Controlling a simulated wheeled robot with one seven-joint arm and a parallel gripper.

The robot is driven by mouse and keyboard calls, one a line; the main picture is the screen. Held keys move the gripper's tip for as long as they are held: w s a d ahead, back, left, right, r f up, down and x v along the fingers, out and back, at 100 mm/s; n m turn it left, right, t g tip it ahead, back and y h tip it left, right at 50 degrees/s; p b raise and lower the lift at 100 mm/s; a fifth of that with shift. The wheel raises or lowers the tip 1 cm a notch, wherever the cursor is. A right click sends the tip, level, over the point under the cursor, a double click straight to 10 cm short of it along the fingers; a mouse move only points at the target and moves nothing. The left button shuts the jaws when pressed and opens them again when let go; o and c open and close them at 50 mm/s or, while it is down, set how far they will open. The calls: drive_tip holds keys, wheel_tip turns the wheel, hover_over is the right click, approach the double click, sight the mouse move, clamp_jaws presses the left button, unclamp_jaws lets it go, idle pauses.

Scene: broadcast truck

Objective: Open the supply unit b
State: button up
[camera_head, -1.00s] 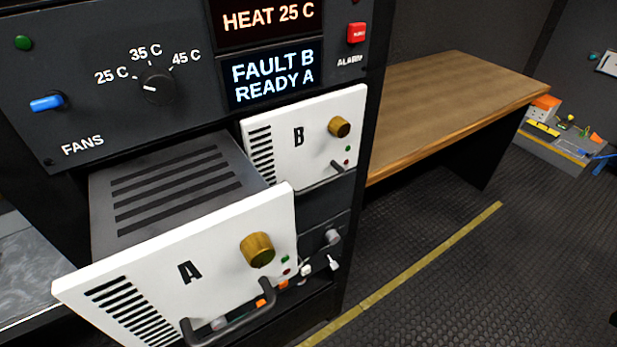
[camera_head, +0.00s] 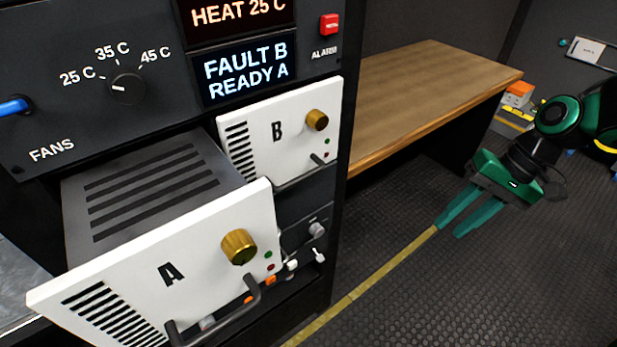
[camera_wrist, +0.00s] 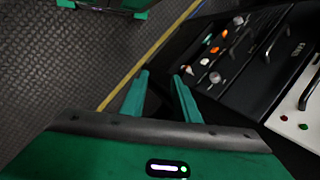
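Supply unit B (camera_head: 262,148) is a white front panel with a brass knob (camera_head: 317,120), vent slots and a dark handle (camera_head: 300,174). It sits pushed in at the right of the rack. Supply unit A (camera_head: 205,262) beside it is pulled out toward me, its slotted grey top (camera_head: 150,185) showing. The display (camera_head: 247,74) reads FAULT B, READY A. My gripper (camera_head: 454,228) is at the right in the head view, in the air, well apart from unit B. Its two green fingers are apart and empty, and they also show in the wrist view (camera_wrist: 160,85).
A wooden-topped bench (camera_head: 420,90) stands right of the rack. A fans panel with a dial (camera_head: 127,88) and a red alarm button (camera_head: 330,24) are above the units. Unit A juts out at front left. The dark floor (camera_head: 400,300) with a yellow line is clear.

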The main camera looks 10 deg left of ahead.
drive_tip(key=w+a+n+g+y, duration=0.1)
drive_tip(key=a+y, duration=0.1)
drive_tip(key=a, duration=0.6)
drive_tip(key=n+g+y, duration=0.2)
drive_tip(key=g+y, duration=0.3)
drive_tip(key=y, duration=0.3)
approach(296, 178)
drive_tip(key=shift+n, duration=0.3)
drive_tip(key=x, duration=1)
drive_tip(key=shift+f, duration=0.35)
drive_tip(key=shift+c, duration=0.4)
clamp_jaws()
